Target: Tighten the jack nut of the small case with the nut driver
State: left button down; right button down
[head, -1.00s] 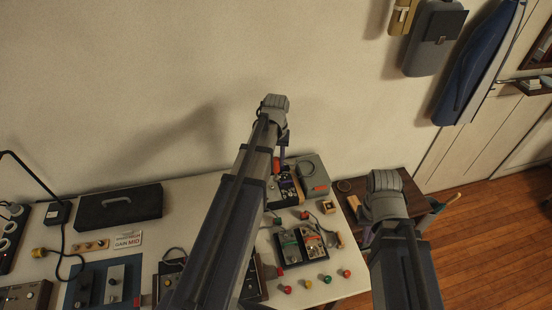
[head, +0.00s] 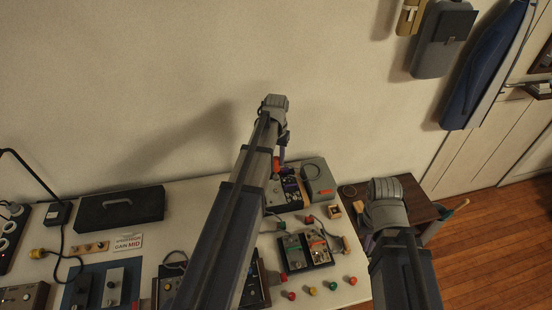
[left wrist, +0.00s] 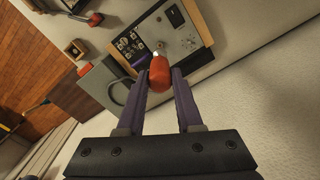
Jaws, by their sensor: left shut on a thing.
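In the left wrist view, my left gripper (left wrist: 160,78) is shut on the red-orange handle of the nut driver (left wrist: 159,76). The driver points at the small case (left wrist: 187,42), which has a grey panel, wooden sides and a dark section with knobs. The driver's end is close to the panel; I cannot tell whether it touches the jack nut, which is hidden or too small. In the head view, my left gripper (head: 281,156) is above the case (head: 288,194) at the table's back, partly behind my arm. My right gripper (head: 368,241) is mostly hidden by its arm.
A grey box (head: 318,178) stands right beside the small case. Two pedals on a dark board (head: 318,252) and several coloured knobs (head: 331,286) lie nearer. A black case (head: 122,208) stands at back left. A brown side table (head: 422,209) adjoins the right.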

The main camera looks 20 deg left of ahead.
aim_at(276, 176)
pick_arm(q)
jog(key=shift+f, duration=0.1)
jog(key=shift+f+b, duration=2.85)
jog(key=shift+b, duration=0.05)
jog(key=shift+f+b, duration=1.05)
jog(key=shift+m, duration=1.4)
jog(key=shift+m, duration=1.5)
